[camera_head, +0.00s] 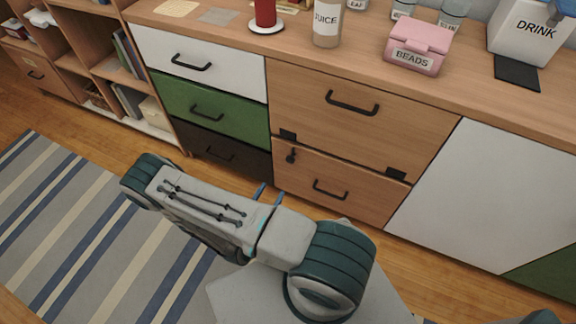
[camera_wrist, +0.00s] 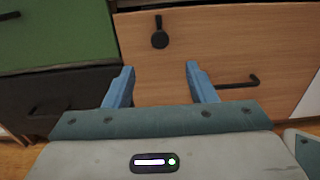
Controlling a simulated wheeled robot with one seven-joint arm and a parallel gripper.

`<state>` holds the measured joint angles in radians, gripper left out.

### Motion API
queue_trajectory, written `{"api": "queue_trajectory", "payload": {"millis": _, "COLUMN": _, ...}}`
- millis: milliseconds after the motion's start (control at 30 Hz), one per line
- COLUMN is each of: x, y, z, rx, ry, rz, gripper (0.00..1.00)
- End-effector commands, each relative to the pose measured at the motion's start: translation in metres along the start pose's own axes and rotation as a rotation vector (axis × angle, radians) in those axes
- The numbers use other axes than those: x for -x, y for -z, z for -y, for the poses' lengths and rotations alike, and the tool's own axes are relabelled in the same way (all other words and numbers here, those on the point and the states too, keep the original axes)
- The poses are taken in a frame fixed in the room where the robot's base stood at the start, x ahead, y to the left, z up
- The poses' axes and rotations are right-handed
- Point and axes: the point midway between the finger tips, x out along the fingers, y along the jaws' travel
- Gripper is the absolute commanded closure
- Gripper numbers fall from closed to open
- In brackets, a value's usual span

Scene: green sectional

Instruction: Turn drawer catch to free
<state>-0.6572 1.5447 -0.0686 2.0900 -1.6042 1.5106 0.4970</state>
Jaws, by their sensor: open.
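The drawer catch (camera_head: 291,155) is a small black piece at the upper left of the lower wooden drawer (camera_head: 350,205). In the wrist view the catch (camera_wrist: 160,38) points roughly up and down, with a narrow top and a rounder lower end. The drawer has a black bar handle (camera_head: 330,190), which also shows in the wrist view (camera_wrist: 240,83). My gripper (camera_wrist: 158,72) is open and empty, its two blue fingers apart. The catch appears between and beyond the fingertips, not touched. In the head view only the blue fingertips (camera_head: 269,193) show beside my arm.
A larger wooden drawer front (camera_head: 350,110) sits above, with black brackets (camera_head: 397,174) near the seam. White, green and dark drawers (camera_head: 205,105) stand to the left, a white panel (camera_head: 490,195) to the right. A striped rug (camera_head: 60,220) covers the floor at left.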

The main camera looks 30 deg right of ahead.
Motion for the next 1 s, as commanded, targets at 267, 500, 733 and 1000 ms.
{"api": "queue_trajectory", "payload": {"millis": 267, "x": -0.033, "y": 0.003, "z": 0.001, "rx": 0.003, "ry": -0.004, "rz": 0.002, "gripper": 0.49}}
{"api": "queue_trajectory", "payload": {"millis": 500, "x": -0.086, "y": 0.003, "z": 0.0, "rx": 0.001, "ry": -0.003, "rz": 0.002, "gripper": 0.49}}
{"api": "queue_trajectory", "payload": {"millis": 733, "x": -0.123, "y": 0.003, "z": -0.001, "rx": 0.001, "ry": -0.005, "rz": 0.001, "gripper": 0.49}}
{"api": "queue_trajectory", "payload": {"millis": 1000, "x": -0.137, "y": 0.002, "z": -0.001, "rx": 0.002, "ry": -0.007, "rz": 0.001, "gripper": 0.49}}
